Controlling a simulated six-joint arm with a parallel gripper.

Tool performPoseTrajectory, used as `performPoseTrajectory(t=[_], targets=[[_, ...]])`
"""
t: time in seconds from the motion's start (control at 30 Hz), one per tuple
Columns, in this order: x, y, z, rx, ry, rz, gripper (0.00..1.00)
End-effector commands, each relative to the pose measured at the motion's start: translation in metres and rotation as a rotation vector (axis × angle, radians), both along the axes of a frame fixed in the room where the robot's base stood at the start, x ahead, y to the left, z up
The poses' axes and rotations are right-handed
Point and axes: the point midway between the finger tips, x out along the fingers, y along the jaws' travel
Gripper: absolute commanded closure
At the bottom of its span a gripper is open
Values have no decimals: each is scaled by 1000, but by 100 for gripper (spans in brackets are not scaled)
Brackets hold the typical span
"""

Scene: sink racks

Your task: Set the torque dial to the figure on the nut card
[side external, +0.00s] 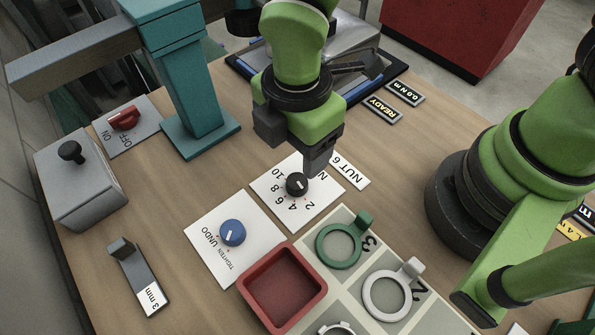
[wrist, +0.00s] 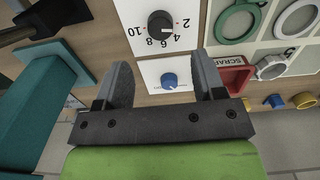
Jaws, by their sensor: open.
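The torque dial is a black knob (side external: 297,184) with a white mark on a white plate numbered 2 to 10. It also shows at the top of the wrist view (wrist: 160,24). I cannot tell exactly which figure its mark meets. The nut card (side external: 349,170) lies beside the plate and reads "NUT 6". My gripper (side external: 318,163) hangs above the dial plate, at the card side of the knob in the side view. In the wrist view its two fingers (wrist: 164,72) are apart, with nothing held. The knob lies beyond the fingertips and is not touched.
A blue TIGHTEN/UNDO knob (side external: 232,233) is near the dial. A red tray (side external: 249,287) and a grey board with green ring spanner (side external: 341,245) and white one (side external: 387,296) stand close. A teal post (side external: 186,90) and red OFF/ON switch (side external: 124,118) are left. The READY display (side external: 383,109) is behind.

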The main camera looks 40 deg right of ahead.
Motion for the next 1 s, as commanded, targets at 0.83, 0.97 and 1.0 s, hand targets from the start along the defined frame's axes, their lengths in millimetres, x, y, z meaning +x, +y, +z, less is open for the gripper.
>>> performPoseTrajectory(t=[0.83, 0.97, 1.0], targets=[[0, -1, -80, 0, 1, -7, 37], [0, -1, -80, 0, 1, -6, 64], [0, -1, -80, 0, 1, -6, 74]])
